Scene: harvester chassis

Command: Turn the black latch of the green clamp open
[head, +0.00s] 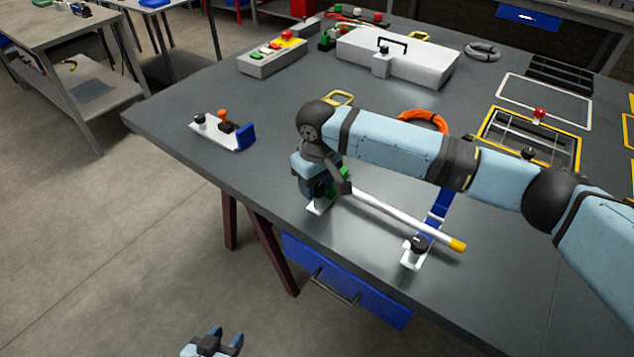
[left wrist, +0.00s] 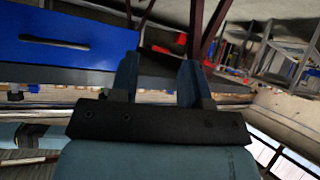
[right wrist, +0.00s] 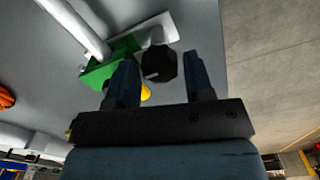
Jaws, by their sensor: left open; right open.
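The green clamp (head: 341,175) stands near the table's front edge on a white base plate and is mostly hidden by my right arm in the head view. In the right wrist view its green body (right wrist: 103,72) lies left of the fingers. Its black latch (right wrist: 159,64), a dark rounded knob, shows between my right fingertips. My right gripper (right wrist: 160,68) is open and points down at the latch; whether a finger touches it I cannot tell. My left gripper (head: 218,342) is open and empty, off the table's front, low in the head view.
A white rod (head: 400,215) with a yellow end runs from the green clamp across a blue clamp (head: 436,212) with a black knob (head: 415,244). Another clamp with an orange lever (head: 223,121) stands at left. An orange coil (head: 423,118) lies behind my right arm.

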